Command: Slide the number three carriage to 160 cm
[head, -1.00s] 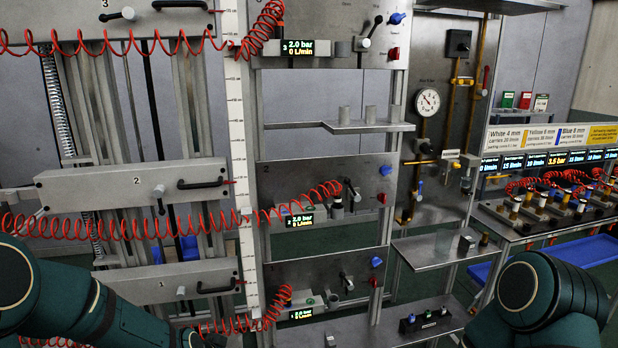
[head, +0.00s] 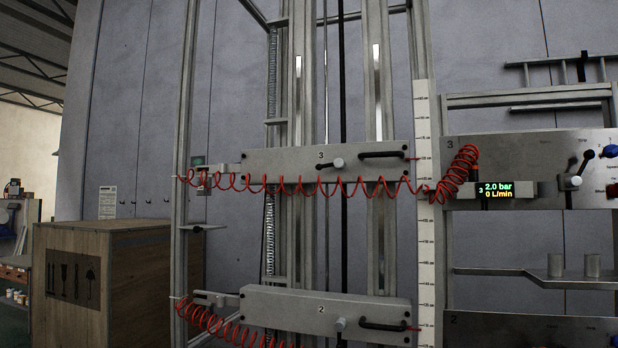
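The number three carriage (head: 290,162) is a grey horizontal block marked 3, on vertical rails in the middle of the head view. It has a black handle (head: 382,155) at its right and a round grey knob with a dark lever (head: 338,163) near its middle. A small red pointer at its right end faces the white vertical scale (head: 425,230). The scale's numbers are too small to read surely. A red coiled hose (head: 300,186) runs across the carriage's lower edge to the panel at right. Neither of my grippers shows in the head view.
The number two carriage (head: 275,312) sits lower on the same rails. Panel 3 (head: 530,150) at right has a display (head: 496,190) reading 2.0 bar and 0 L/min. A wooden crate (head: 110,235) stands at left. The rails above carriage three are clear.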

